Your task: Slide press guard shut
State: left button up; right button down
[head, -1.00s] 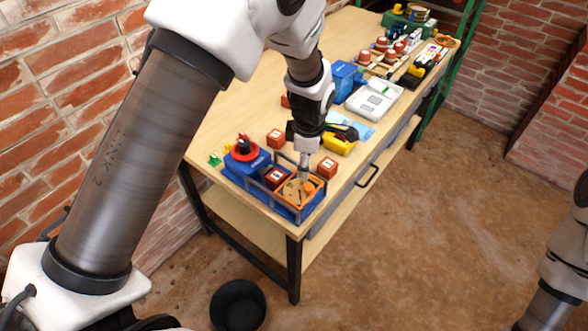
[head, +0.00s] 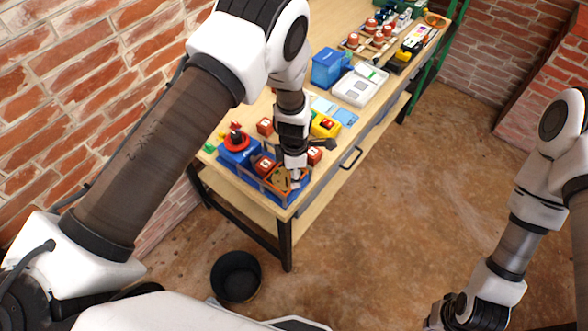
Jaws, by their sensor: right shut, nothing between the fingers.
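The press (head: 238,158) is a blue unit with a red-topped knob on the near end of the workbench. Grey rails run along its front. An orange part with a tan round face (head: 280,180) sits at its right end; I cannot tell whether this is the guard. My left gripper (head: 296,175) points down at this orange part and covers its right side. Its fingers are small and partly hidden, so their opening and any contact are unclear. My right gripper (head: 442,316) is low at the bottom right, shut and empty, away from the bench.
Red blocks stand around the press, one (head: 265,126) behind it and one (head: 314,156) to its right. A black bin (head: 236,276) stands on the floor.

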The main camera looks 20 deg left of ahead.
pick_arm(q)
jog(key=shift+s, duration=0.1)
jog(key=shift+c, duration=0.7)
grip_shut()
jog(key=a+b, duration=0.1)
jog(key=w+a+b, duration=0.1)
jog(key=b, duration=0.1)
jog(key=shift+w+a+f, duration=0.15)
jog(key=shift+a+f, duration=0.15)
jog(key=shift+f, duration=0.1)
jog(key=a, duration=0.1)
jog(key=w+a+b, duration=0.1)
jog(key=a, duration=0.1)
jog(key=a+b, duration=0.1)
jog(key=a, duration=0.1)
jog(key=shift+w+r, duration=0.3)
jog(key=shift+w, duration=0.05)
jog(key=shift+w+a+r+b, duration=0.1)
jog(key=shift+a+b, duration=0.2)
jog(key=shift+a, duration=0.05)
jog(key=shift+d+r, duration=0.15)
grip_release()
jog(key=shift+w, duration=0.1)
jog(key=shift+o, duration=0.7)
jog(key=shift+a, duration=0.25)
